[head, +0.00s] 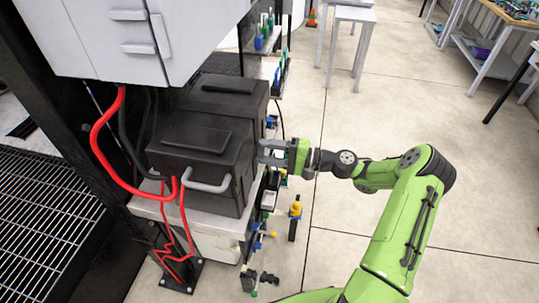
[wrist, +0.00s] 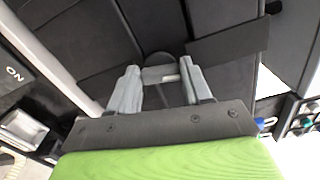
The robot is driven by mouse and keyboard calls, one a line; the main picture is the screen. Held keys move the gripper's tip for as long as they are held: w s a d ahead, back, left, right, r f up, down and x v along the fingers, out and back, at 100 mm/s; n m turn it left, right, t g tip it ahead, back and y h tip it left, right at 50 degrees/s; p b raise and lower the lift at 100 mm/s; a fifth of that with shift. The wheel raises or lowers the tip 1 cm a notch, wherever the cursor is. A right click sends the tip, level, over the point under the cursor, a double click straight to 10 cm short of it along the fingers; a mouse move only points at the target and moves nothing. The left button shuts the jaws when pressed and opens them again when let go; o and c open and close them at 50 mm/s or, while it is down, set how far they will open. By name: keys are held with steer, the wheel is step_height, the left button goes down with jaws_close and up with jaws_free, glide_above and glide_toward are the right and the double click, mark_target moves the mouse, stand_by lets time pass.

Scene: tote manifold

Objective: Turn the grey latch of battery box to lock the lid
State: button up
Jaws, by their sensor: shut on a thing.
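The black battery box (head: 200,165) stands on a light ledge, with its dark lid (head: 198,135) down on top. My gripper (head: 262,152) reaches in from the right and is at the right side of the box, near lid height. In the wrist view, the two grey fingers of my gripper (wrist: 160,80) are shut on the grey latch (wrist: 160,73), which sits between their tips against the black box face. The latch is hidden by the fingers in the head view, and its exact angle is hard to tell.
A light grey cabinet (head: 160,40) overhangs the box at upper left. A red cable (head: 103,150) runs down beside the box, and a grey handle (head: 208,185) sticks out of its front. Coloured fittings (head: 295,210) stand below my gripper.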

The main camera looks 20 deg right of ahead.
steer(key=shift+f+n+b, duration=0.15)
steer(key=shift+n+b, duration=0.35)
steer(key=shift+n, duration=0.6)
steer(key=o, duration=1.1)
steer(key=shift+c, duration=0.2)
steer(key=shift+d, duration=0.1)
steer(key=p+v, duration=0.1)
steer(key=v, duration=1.4)
steer(key=shift+s+d+p, duration=0.2)
steer(key=shift+d+p, duration=0.05)
steer(key=shift+p, duration=0.15)
